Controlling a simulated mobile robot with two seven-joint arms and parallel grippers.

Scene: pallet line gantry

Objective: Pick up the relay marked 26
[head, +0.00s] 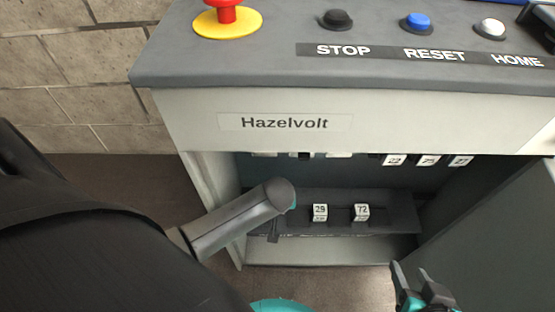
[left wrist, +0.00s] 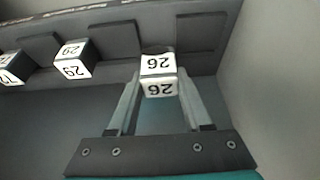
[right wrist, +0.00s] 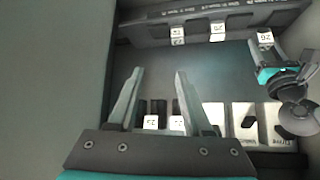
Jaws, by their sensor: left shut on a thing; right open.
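The relay marked 26 (left wrist: 158,76) is a small white-faced block with its number on two faces, upside down in the left wrist view. My left gripper (left wrist: 158,92) is shut on it, one finger on each side. The relay is at the dark slotted rail; I cannot tell if it is still seated. In the right wrist view the relay (right wrist: 265,39) shows just beyond my left gripper. In the head view my left arm hides both. My right gripper (head: 420,283) is open and empty, low at the right; its parted fingers show in the right wrist view (right wrist: 157,95).
Relays 29 (head: 320,211) and 72 (head: 361,211) stand on the same lower rail (head: 400,225). Several more relays, including 22 (head: 394,160), hang in an upper row. The cabinet door (head: 500,240) stands open at right. Above is the control panel with an emergency-stop button (head: 228,15).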

